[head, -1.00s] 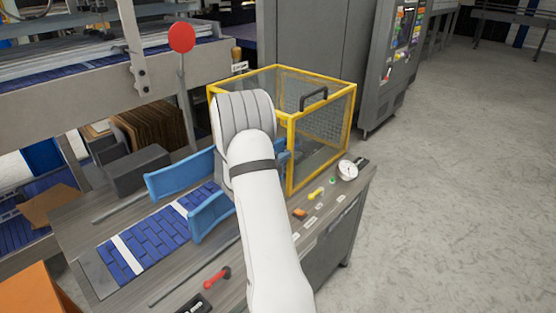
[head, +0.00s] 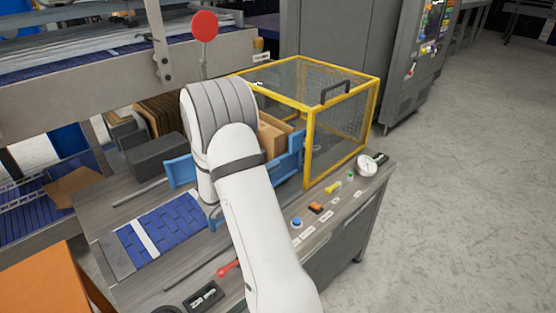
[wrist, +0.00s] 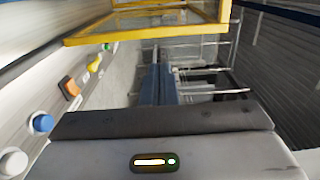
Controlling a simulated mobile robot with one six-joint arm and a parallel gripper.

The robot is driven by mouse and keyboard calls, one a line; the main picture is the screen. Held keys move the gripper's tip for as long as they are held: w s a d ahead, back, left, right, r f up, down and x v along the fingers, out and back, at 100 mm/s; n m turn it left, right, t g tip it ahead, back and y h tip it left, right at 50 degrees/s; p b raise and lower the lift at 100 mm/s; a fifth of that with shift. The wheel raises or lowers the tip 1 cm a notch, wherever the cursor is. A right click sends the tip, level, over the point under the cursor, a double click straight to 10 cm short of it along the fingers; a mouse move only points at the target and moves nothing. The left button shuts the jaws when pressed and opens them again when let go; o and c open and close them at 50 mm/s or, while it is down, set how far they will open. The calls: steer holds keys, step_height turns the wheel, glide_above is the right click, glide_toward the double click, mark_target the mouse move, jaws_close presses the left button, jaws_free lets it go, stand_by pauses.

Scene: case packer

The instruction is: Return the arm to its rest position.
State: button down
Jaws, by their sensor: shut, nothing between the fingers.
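My arm (head: 250,205) is white with a grey ribbed joint and reaches from the bottom of the head view over the machine's bed. My gripper is hidden behind the arm in that view. In the wrist view its grey housing with a small lit display fills the bottom. Its dark blue-grey fingers (wrist: 158,84) extend ahead, side by side, shut and empty. They are near the yellow-framed guard in that picture, and I cannot tell the gap to it.
A yellow-framed guard (head: 308,150) stands right of my arm. Blue side guides (head: 182,171), a blue belt (head: 172,232) and cardboard (head: 272,132) lie around the arm. Buttons, a gauge (head: 367,166) and a red-handled lever (head: 228,268) line the front edge. The floor at right is clear.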

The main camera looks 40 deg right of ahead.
steer(key=shift+a, duration=0.2)
steer(key=s+a+r+m+g+y, duration=0.3)
steer(key=s+a+m+y, duration=0.1)
steer(key=s+m, duration=0.5)
steer(key=s+a+r+m+g+y, duration=0.2)
steer(key=s+a+m+y, duration=0.2)
steer(key=s+m, duration=0.5)
steer(key=s+a+r+m+t+y, duration=0.1)
steer(key=s+a+m+t+y, duration=0.1)
steer(key=a+m+y, duration=0.3)
steer(key=s+a+r+m+t+y, duration=0.1)
steer(key=a+m+y, duration=0.3)
steer(key=a+m, duration=0.8)
steer(key=s+m+t, duration=0.1)
steer(key=m, duration=0.1)
steer(key=shift+s+a+r+m+t+y, duration=0.3)
steer(key=shift+s+a+m+t+y, duration=0.05)
steer(key=shift+a+m+t+y, duration=0.05)
